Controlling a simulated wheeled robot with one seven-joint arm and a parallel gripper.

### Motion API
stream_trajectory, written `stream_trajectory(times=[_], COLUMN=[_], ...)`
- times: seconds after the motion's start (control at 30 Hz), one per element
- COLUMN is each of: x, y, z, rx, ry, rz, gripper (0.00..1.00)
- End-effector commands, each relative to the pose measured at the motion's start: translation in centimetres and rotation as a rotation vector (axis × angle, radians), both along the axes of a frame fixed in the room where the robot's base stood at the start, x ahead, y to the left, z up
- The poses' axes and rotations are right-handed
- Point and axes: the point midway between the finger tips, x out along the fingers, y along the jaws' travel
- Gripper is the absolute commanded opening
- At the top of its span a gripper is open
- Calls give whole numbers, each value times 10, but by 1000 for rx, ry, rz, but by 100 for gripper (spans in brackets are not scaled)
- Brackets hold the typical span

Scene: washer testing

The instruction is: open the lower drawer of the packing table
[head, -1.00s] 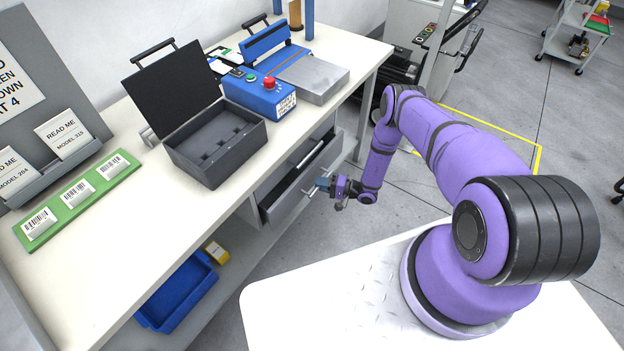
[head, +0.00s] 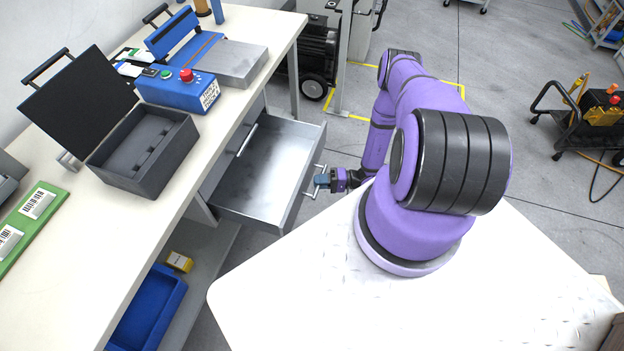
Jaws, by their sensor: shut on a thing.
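The packing table (head: 95,257) runs along the left of the head view. Its lower drawer (head: 262,168) is pulled well out, and its bare grey metal inside shows no contents. My gripper (head: 322,181) is at the drawer's front face, shut on its bar handle (head: 313,190). The fingertips are small and partly hidden at this distance. The upper drawer's handle (head: 247,140) shows above it, under the tabletop, and that drawer looks shut.
An open black case (head: 150,160) and a blue sealer (head: 180,92) stand on the tabletop. A blue bin (head: 150,310) and a yellow box (head: 179,261) sit on the low shelf. A cart with tools (head: 590,115) stands at the right.

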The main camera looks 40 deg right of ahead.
Motion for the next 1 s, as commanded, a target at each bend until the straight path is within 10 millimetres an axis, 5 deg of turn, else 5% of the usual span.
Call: stream_trajectory(times=[0.33,0.37,0.47,0.77,1.0], x=[0,0,0,-1,-15], y=[-2,-2,-2,-3,-28], z=[0,0,0,0,0], rx=[-3,-3,-2,-1,-2], ry=[-1,-1,-1,0,-1], rz=[0,-1,-1,-1,-5], gripper=[0,21,41,41,41])
